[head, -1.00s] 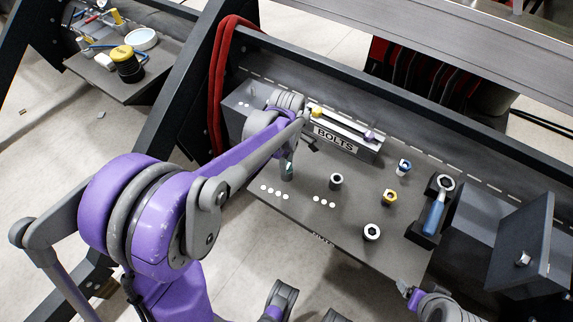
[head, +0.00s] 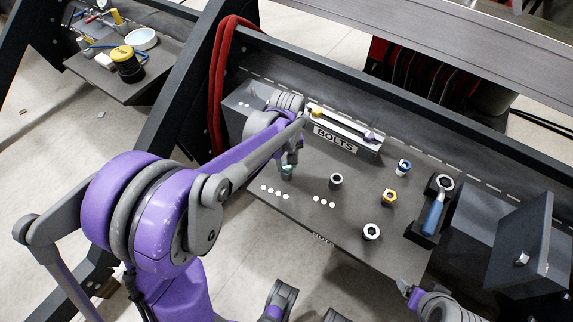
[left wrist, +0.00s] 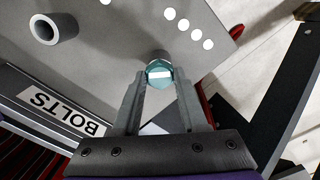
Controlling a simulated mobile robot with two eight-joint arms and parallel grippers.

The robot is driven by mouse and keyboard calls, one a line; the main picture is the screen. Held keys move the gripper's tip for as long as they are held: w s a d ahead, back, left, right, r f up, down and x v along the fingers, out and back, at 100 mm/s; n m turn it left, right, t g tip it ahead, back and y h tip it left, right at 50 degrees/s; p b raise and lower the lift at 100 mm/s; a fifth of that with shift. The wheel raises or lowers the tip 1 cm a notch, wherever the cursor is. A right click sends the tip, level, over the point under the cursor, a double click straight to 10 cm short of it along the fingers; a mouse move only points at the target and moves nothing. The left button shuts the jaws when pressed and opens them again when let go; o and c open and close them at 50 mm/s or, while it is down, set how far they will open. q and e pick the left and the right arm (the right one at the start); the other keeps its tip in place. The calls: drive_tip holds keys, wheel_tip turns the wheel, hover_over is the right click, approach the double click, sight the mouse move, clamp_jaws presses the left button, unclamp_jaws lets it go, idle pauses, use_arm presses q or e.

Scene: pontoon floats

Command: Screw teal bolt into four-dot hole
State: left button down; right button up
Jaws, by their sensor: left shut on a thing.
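In the head view the bolt (head: 287,170) is below my left gripper (head: 288,163), right by the row of four white dots (head: 274,192). A grey collar shows just behind the bolt head in the wrist view. The bolt covers the hole, so I cannot tell how deep it sits. My right gripper (head: 410,292) is at the lower right, empty space around it.
The BOLTS rack (head: 335,139) stands behind. A blue-handled wrench (head: 434,212) lies at the right.

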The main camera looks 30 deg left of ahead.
use_arm(q)
drive_tip(key=m, duration=0.3)
drive_tip(key=shift+m, duration=0.4)
drive_tip(key=m, duration=0.3)
drive_tip(key=shift+m, duration=0.3)
drive_tip(key=m, duration=0.6)
drive_tip(key=shift+f, duration=0.1)
drive_tip(key=c, duration=0.6)
unclamp_jaws()
drive_tip(key=shift+o, duration=0.2)
drive_tip(key=shift+p, duration=0.3)
wheel_tip(320, 180, up, 6)
drive_tip(key=p, duration=0.4)
